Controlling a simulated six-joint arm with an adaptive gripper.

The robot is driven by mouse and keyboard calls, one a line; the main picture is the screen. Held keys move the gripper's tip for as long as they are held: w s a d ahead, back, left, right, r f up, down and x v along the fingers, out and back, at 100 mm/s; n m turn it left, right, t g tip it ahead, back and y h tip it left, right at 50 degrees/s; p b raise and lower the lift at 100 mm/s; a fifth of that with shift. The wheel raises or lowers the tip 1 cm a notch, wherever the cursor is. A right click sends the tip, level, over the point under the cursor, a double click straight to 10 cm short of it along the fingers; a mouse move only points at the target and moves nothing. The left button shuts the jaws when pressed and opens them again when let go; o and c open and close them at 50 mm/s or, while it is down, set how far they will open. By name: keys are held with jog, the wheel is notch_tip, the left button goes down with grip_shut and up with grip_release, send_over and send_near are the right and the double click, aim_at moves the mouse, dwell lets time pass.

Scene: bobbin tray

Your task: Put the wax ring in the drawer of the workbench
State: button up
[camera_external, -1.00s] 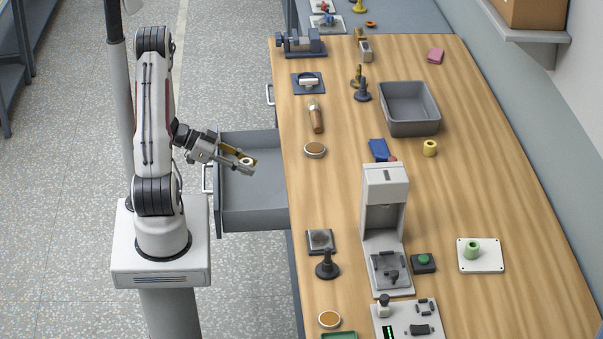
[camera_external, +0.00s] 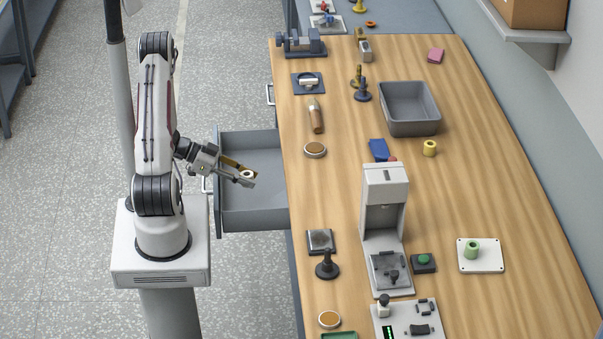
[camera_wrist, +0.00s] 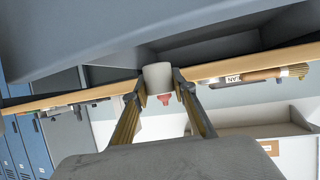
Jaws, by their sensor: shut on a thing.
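The wax ring (camera_external: 247,175) is a small white ring with a dark hole, held at the tip of my gripper (camera_external: 243,172). In the wrist view the ring (camera_wrist: 158,77) is a pale, short cylinder pinched between the two fingertips of my gripper (camera_wrist: 159,88). The workbench drawer (camera_external: 268,217) is grey and pulled out from the left side of the wooden workbench (camera_external: 470,165). In the external view my gripper and the ring overlap the open drawer. The ring's exact height over the drawer floor is hard to tell.
The drawer's front panel (camera_external: 218,185) is on the side towards my base. Near the bench's left edge are a round amber-topped tin (camera_external: 315,149), a brown-handled tool (camera_external: 315,116) and a dark stamp (camera_external: 327,265). A grey bin (camera_external: 424,130) stands farther back. The visible drawer floor looks empty.

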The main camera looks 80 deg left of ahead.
jog(key=shift+f, duration=0.15)
jog(key=shift+f, duration=1.9)
jog(key=shift+f, duration=0.7)
jog(key=o, duration=1)
jog(key=shift+c, duration=0.2)
jog(key=shift+r, duration=0.15)
jog(key=shift+r, duration=0.55)
jog(key=v, duration=1.2)
jog(key=shift+w, duration=0.1)
